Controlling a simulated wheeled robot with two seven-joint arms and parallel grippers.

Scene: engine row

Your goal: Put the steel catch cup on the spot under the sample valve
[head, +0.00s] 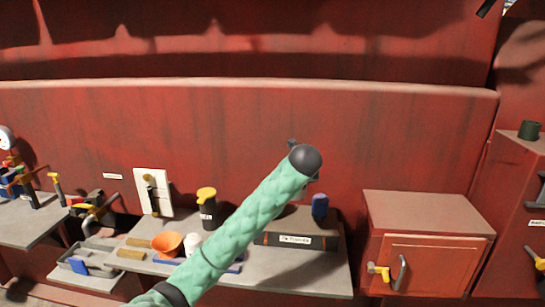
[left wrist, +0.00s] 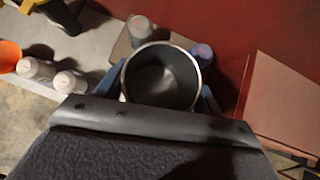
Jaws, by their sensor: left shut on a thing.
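My left gripper (left wrist: 161,92) is shut on the steel catch cup (left wrist: 160,72), a round grey cup whose open mouth faces the left wrist camera. One finger shows on either side of it, and the inside looks empty. In the head view my green left arm reaches across the bench, and its dark end hides the cup and most of the gripper. A white panel (head: 142,181) with a black and yellow valve stands at the back of the bench; I cannot tell whether this is the sample valve. The spot cannot be made out. My right gripper is not in view.
On the grey bench (head: 320,280) stand an orange funnel-like bowl (head: 168,244), white bottles (left wrist: 68,82), a black bottle with a yellow cap (head: 207,207) and a dark labelled box (head: 271,239). A red cabinet (head: 432,264) with a yellow-handled fitting stands to the right.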

